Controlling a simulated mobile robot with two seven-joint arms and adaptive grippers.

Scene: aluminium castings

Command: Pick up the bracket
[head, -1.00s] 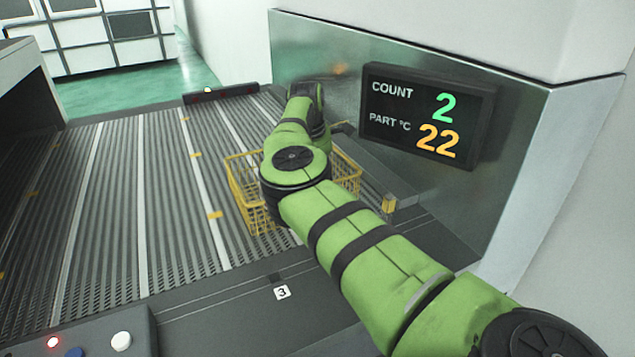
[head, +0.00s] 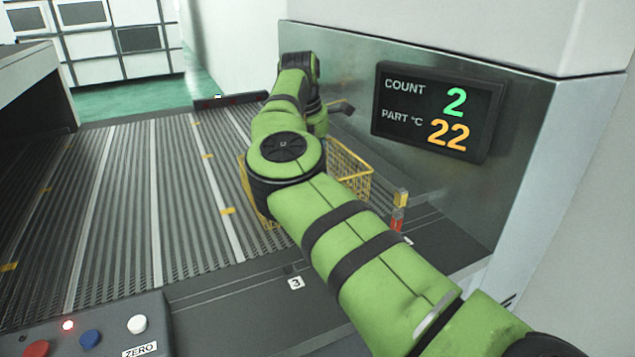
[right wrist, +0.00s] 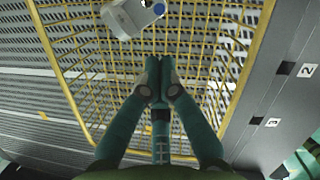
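A pale grey part with a blue dot (right wrist: 132,14), which may be the bracket, shows at the top of the right wrist view, over the mesh of the yellow wire basket (right wrist: 212,55). It is partly cut off by the frame edge. My right gripper (right wrist: 161,78) has its fingertips together with nothing visible between them, below and apart from the grey part in that view. In the head view my right arm covers much of the yellow basket (head: 352,172) and hides the part. My left gripper is in neither view.
The basket stands on a ribbed grey conveyor (head: 120,200) with free room to its left. A metal wall with a count display (head: 437,112) stands right of the basket. A yellow and red post (head: 399,208) is close by. A button console (head: 100,325) is at front left.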

